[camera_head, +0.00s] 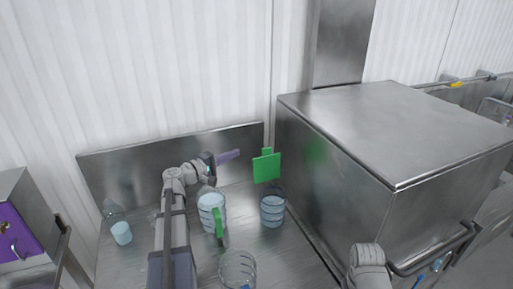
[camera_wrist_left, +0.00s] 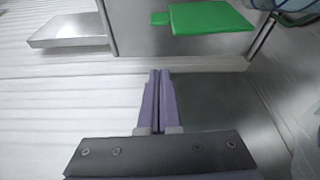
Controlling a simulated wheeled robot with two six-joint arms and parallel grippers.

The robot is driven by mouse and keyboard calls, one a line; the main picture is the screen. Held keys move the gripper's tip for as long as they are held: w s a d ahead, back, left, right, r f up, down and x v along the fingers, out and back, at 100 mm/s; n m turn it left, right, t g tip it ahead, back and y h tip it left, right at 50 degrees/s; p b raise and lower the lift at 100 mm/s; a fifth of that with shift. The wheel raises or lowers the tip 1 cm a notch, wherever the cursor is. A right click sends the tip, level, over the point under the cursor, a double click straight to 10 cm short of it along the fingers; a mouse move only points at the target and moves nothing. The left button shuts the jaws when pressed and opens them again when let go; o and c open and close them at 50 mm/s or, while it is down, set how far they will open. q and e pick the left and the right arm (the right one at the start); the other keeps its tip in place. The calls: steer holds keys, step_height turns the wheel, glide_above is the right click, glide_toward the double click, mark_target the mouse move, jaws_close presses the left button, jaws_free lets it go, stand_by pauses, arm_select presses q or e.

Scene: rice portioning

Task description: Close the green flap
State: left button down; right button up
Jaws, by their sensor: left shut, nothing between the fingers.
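The green flap (camera_head: 266,168) is a flat panel with a small tab on its upper edge. It stands at the left side of the large metal box, near the back of the counter. It also shows at the top of the left wrist view (camera_wrist_left: 210,18), with its tab pointing left. How it is hinged cannot be made out. My left gripper (camera_head: 238,153) has purple fingers, pressed together and empty. It is to the left of the flap, with a visible gap between them. The closed fingers also show in the left wrist view (camera_wrist_left: 159,72). My right gripper is not in view.
The large metal box (camera_head: 400,130) blocks the right side. Clear jugs and cups stand on the counter: a jug with a green handle (camera_head: 218,222), a cup below the flap (camera_head: 272,210), a front container (camera_head: 238,268), and a left cup (camera_head: 121,234). A metal backsplash (camera_head: 130,170) runs behind.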

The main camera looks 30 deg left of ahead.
arm_select(q)
glide_above(267, 164)
steer(key=a, duration=0.3)
steer(key=shift+s+a+r, duration=0.1)
steer(key=shift+s+a, duration=0.1)
steer(key=shift+s, duration=0.2)
